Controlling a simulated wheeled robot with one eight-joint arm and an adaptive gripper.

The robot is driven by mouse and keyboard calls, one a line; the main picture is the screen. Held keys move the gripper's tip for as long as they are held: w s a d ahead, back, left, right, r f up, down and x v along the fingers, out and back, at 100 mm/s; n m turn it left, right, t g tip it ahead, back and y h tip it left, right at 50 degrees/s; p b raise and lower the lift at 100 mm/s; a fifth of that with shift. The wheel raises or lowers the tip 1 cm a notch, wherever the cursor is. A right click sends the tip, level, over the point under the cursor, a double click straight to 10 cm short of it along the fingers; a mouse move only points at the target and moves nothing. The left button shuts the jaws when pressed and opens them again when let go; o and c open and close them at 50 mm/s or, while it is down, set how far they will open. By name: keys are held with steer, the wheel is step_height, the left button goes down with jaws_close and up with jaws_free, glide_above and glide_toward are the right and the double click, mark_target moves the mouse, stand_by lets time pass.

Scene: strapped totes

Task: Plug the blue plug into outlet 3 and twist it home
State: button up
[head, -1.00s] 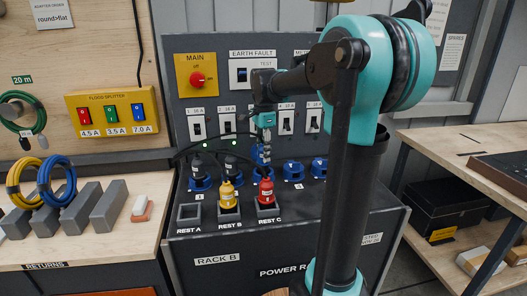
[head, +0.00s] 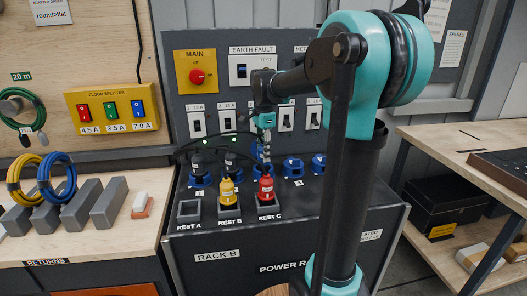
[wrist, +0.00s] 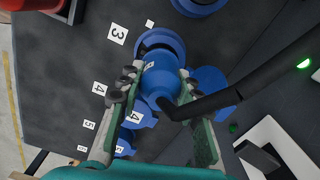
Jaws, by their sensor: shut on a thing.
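My gripper (head: 264,150) points down over the back row of the rack and is shut on the blue plug (head: 256,151). In the wrist view my gripper's fingers (wrist: 159,84) clasp the plug's sides (wrist: 160,72), and a black cable leaves it to the right. The plug's front end is at the blue ring of outlet 3 (wrist: 158,38), beside the label 3 (wrist: 118,33). The plug overlaps the ring; I cannot tell how deep it sits or whether it is twisted.
Black plugs stand in outlet 1 (head: 197,164) and outlet 2 (head: 230,163). Outlet 4 (head: 293,168) and outlet 5 (head: 319,164) are empty. A yellow plug (head: 227,191) stands in REST B and a red plug (head: 266,187) in REST C, close in front. REST A (head: 188,210) is empty.

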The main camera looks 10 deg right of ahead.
steer(key=shift+f, duration=0.8)
stand_by(0.4)
steer(key=shift+m, duration=1.5)
steer(key=shift+m, duration=1.4)
jaws_close()
steer(key=m, duration=0.2)
steer(key=shift+m, duration=0.3)
